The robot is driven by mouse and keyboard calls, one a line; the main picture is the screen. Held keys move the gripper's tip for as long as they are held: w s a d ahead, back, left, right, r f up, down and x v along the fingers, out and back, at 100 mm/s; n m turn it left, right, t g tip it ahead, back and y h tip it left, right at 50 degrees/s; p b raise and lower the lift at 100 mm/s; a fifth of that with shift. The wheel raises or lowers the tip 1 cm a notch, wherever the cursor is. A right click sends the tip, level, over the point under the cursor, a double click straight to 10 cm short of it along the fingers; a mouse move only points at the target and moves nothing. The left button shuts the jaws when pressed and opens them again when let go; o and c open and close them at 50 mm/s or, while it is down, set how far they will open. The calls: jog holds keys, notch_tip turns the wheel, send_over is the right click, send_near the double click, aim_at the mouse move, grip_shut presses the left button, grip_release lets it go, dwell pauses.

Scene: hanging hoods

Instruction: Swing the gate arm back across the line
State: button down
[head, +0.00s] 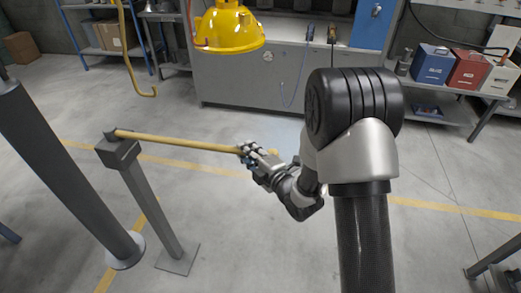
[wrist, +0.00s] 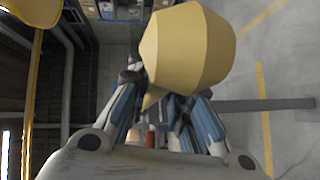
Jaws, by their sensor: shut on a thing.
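The gate arm (head: 180,142) is a yellow bar, roughly level, reaching right from the top of a grey square post (head: 145,195) in the head view. My gripper (head: 247,152) is shut on the bar's free right end. In the wrist view the bar's pale yellow end (wrist: 187,50) fills the space in front of my fingers (wrist: 160,105), and the fingers close on either side of it. The contact itself is partly hidden behind the bar's end. A yellow line (head: 170,160) runs along the floor below the bar.
A thick grey column (head: 65,170) stands left of the post. A grey workbench (head: 265,78) is at the back. The floor in the middle is clear.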

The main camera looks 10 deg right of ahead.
jog(key=shift+s+a+r, duration=0.1)
jog(key=shift+s+a, duration=0.1)
jog(key=shift+s, duration=0.35)
jog(key=shift+w, duration=0.1)
jog(key=c, duration=1.4)
grip_release()
jog(key=shift+c, duration=0.2)
jog(key=shift+d, duration=0.1)
jog(key=f+v, duration=0.1)
jog(key=v, duration=0.6)
jog(key=shift+s+r, duration=0.3)
jog(key=shift+r, duration=0.15)
